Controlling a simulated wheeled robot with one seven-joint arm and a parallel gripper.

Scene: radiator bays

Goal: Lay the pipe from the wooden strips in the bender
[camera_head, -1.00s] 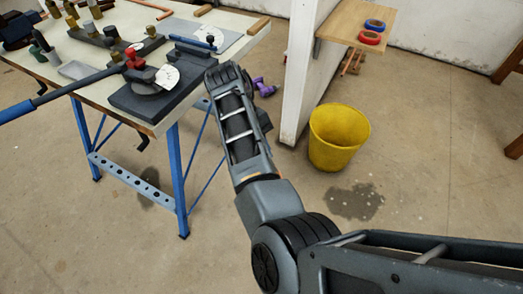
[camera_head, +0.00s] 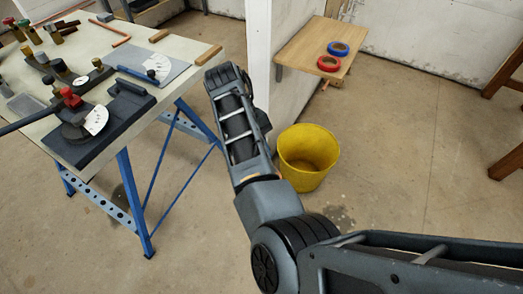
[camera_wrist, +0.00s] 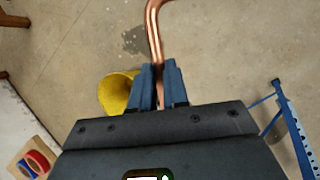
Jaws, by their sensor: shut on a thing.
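In the wrist view, my gripper (camera_wrist: 160,88) has its blue-grey fingers shut on a copper pipe (camera_wrist: 153,25). The pipe bends and runs out past the top edge of that view, above the floor. In the head view my gripper is hidden behind my arm. The bender (camera_head: 72,125), with a dark base, a red knob, a white dial and a long lever, stands on the bench at the left, apart from my arm. Two wooden strips (camera_head: 208,54) (camera_head: 159,35) lie near the bench's right end, with no pipe on them.
The bench (camera_head: 185,52) has blue legs. Another copper pipe (camera_head: 112,33) lies farther back. A yellow bucket (camera_head: 308,160) stands on the floor. A wooden shelf (camera_head: 310,50) holds red and blue tape rolls.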

